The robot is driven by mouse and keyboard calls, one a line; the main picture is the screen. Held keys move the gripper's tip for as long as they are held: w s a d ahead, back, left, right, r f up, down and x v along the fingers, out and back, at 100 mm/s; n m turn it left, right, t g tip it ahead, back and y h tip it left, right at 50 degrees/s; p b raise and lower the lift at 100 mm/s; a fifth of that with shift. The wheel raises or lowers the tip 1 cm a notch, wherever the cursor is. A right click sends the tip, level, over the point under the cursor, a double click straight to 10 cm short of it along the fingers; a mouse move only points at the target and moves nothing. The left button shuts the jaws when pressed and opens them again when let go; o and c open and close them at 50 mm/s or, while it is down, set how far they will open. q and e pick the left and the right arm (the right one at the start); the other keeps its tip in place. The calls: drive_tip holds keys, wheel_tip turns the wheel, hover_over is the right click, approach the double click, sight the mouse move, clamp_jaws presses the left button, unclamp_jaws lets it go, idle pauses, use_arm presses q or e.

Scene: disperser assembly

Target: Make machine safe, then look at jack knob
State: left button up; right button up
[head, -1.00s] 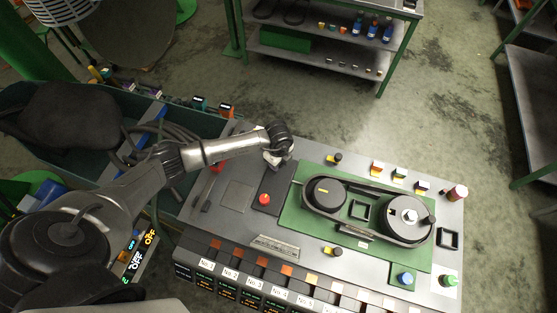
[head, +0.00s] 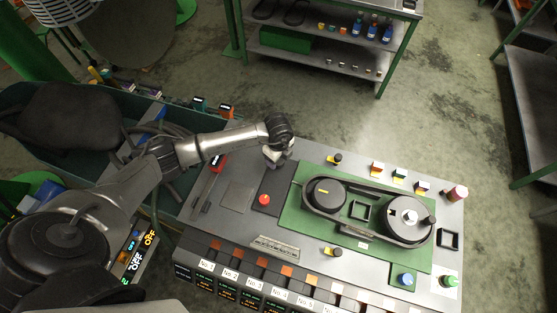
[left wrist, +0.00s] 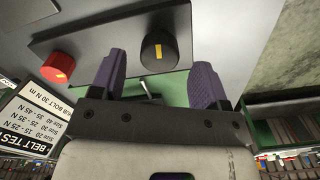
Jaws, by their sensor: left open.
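My left gripper (head: 277,158) is over the far end of a dark panel on the machine's bench. In the left wrist view its two purple fingers (left wrist: 158,82) are apart and empty. A black knob (left wrist: 158,50) with a yellow mark shows beyond and between the fingertips; I cannot tell if they touch it. In the head view the red knob (head: 264,199) is clear; the black knob is hidden by the gripper. My right gripper is not in view.
Right of the panel, a green plate (head: 300,205) carries a belt around two pulleys (head: 326,193). Small coloured blocks (head: 400,174) line the bench's far side. A label sheet (left wrist: 30,118) shows at left in the wrist view. Numbered displays (head: 230,282) line the front.

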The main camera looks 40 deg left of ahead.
use_arm(q)
wheel_tip(320, 180, up, 10)
drive_tip(key=shift+b, duration=0.3)
idle(0.5)
